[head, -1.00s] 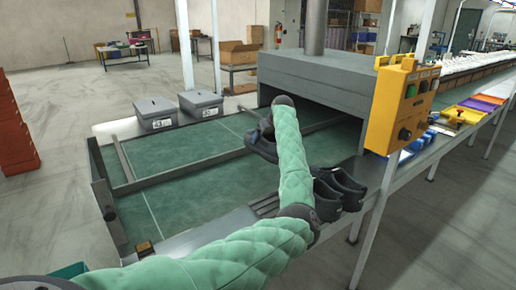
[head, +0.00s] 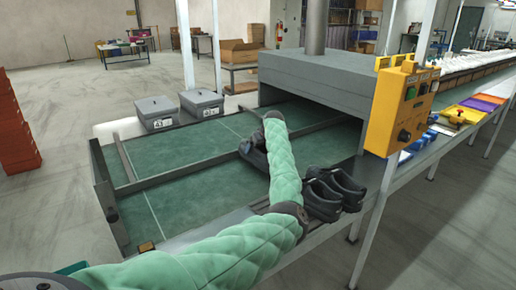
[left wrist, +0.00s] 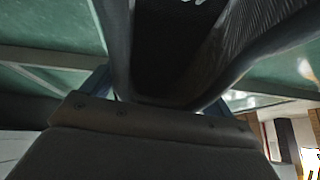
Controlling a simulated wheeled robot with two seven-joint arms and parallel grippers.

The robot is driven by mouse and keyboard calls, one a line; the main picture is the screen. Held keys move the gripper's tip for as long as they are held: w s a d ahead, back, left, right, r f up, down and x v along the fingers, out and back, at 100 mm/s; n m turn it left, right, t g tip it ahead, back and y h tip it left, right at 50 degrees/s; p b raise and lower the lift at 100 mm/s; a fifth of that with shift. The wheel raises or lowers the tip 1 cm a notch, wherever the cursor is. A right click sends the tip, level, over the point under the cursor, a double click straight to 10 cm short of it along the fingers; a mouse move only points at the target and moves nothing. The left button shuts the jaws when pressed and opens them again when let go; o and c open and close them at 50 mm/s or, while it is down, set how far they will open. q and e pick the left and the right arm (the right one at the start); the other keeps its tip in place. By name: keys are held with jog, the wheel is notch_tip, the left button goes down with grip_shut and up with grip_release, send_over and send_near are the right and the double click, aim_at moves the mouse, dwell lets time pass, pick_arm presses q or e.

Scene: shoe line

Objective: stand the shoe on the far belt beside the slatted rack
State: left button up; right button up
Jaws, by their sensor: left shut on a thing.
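A dark shoe (head: 253,155) is held over the green belt, partly hidden behind my left arm in the head view. In the left wrist view the shoe's opening (left wrist: 175,45) fills the upper middle, close to the camera. My left gripper (left wrist: 160,106) is shut on the shoe; its fingertips are mostly hidden. The far belt (head: 205,142) runs beyond a long divider rail. I cannot tell whether the shoe touches the belt. My right gripper is out of view.
Two dark shoes (head: 333,193) stand at the near edge, right of my arm. The divider rail (head: 190,174) crosses the belt. A grey tunnel (head: 318,88) and yellow control box (head: 402,105) stand to the right. Two grey boxes (head: 157,113) sit behind. The left belt is clear.

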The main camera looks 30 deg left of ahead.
pick_arm(q)
jog(key=shift+f, duration=0.1)
jog(key=shift+f, duration=0.2)
jog(key=o, duration=1.5)
jog(key=shift+c, duration=0.2)
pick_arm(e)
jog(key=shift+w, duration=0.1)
pick_arm(q)
jog(key=shift+d+r, duration=0.2)
jog(key=shift+r, duration=0.35)
jog(key=b+v, duration=0.1)
jog(key=v, duration=1)
jog(key=shift+r, duration=0.2)
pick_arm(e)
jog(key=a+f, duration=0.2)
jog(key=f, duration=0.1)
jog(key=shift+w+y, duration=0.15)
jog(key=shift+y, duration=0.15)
